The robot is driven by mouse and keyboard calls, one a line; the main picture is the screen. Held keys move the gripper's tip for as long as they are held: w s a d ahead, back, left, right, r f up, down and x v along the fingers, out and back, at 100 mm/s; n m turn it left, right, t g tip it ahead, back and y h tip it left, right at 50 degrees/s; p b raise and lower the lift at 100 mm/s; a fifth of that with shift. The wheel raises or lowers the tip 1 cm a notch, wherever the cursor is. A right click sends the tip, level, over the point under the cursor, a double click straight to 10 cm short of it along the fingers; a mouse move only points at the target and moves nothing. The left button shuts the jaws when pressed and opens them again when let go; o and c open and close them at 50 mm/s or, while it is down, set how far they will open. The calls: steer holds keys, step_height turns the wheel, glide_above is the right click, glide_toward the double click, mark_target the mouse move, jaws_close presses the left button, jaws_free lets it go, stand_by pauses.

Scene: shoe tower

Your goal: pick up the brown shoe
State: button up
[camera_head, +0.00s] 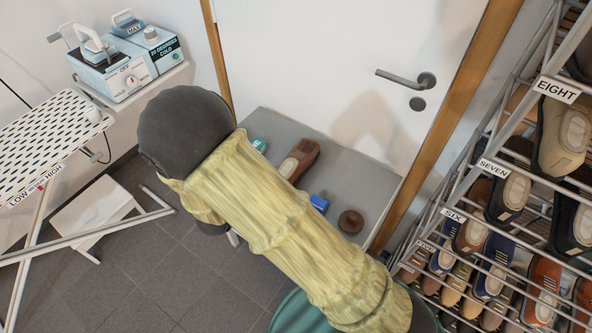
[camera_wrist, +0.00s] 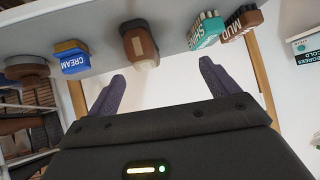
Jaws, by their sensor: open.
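The brown shoe (camera_head: 299,158) lies on a grey bench (camera_head: 352,181) against the wall by the door. In the wrist view the shoe (camera_wrist: 138,43) shows end-on with a light patch, beyond the fingertips and left of the middle between them. My gripper (camera_wrist: 162,70) is open, its two dark purple fingers apart with nothing between them. It is apart from the shoe. In the head view my arm hides the gripper and part of the bench.
On the bench, a blue cream box (camera_head: 319,203) and a round brown item (camera_head: 351,221) sit right of the shoe. A teal box (camera_head: 259,145) and a mud box (camera_wrist: 241,20) are on its other side. A shoe rack (camera_head: 480,165) stands right, an ironing board (camera_head: 50,135) left.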

mark_target(297, 162)
steer(key=s+f+h, duration=0.1)
steer(key=s+f+t+h, duration=0.1)
steer(key=s, duration=0.1)
steer(key=s+f+m+h+b, duration=0.1)
steer(key=shift+s+a+f+t, duration=0.15)
steer(key=shift+s+a+t, duration=0.2)
steer(key=shift+s+t, duration=0.05)
steer(key=shift+w, duration=0.1)
steer(key=x, duration=1.2)
steer(key=shift+d, duration=0.15)
steer(key=shift+d, duration=0.1)
steer(key=x, duration=0.5)
steer(key=shift+d+p, duration=0.1)
steer(key=shift+p, duration=0.3)
